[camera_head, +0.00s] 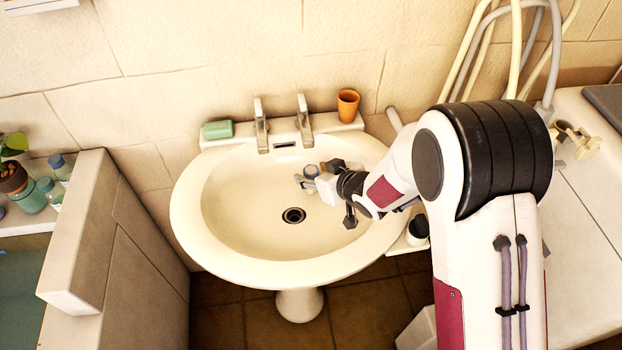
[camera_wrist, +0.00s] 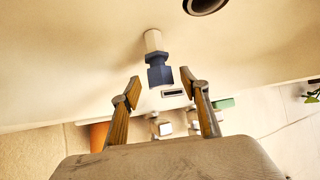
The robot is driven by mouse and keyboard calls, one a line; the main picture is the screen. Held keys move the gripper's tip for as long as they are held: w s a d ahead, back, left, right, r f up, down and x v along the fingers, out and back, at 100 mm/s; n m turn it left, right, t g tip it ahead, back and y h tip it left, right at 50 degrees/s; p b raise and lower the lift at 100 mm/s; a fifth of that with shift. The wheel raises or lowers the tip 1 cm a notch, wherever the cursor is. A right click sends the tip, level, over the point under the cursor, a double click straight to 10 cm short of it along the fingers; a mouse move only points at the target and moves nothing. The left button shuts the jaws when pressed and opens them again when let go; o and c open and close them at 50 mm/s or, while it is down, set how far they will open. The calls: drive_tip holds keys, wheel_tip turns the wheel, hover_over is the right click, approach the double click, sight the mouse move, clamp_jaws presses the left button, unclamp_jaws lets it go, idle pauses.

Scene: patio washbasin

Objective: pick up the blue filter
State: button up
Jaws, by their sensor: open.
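The blue filter (camera_wrist: 158,70) shows in the wrist view as a dark blue, stepped, angular piece with a pale cylindrical end. It is in the washbasin (camera_head: 235,225), with the pale end toward the drain. My gripper (camera_wrist: 160,79) is open, with one finger on each side of the filter's blue end in the wrist view. Gaps show between the fingertips and the filter, and I cannot tell the depth between them.
Two taps (camera_head: 303,120) stand on the back ledge, between a green soap bar (camera_head: 218,129) and an orange cup (camera_head: 348,105). The drain (camera_head: 293,215) is left of and below my gripper. A low wall (camera_head: 95,230) stands left. The basin's left side is clear.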

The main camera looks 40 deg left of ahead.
drive_tip(key=shift+x, duration=1)
clamp_jaws()
drive_tip(key=shift+r, duration=0.1)
drive_tip(key=shift+r, duration=0.6)
drive_tip(key=s+a, duration=0.1)
drive_tip(key=s, duration=0.2)
drive_tip(key=shift+s+a+f, duration=0.1)
drive_tip(key=shift+a, duration=0.3)
drive_tip(key=shift+s+a, duration=0.15)
drive_tip(key=shift+s, duration=0.1)
wheel_tip(320, 180, up, 14)
idle(0.5)
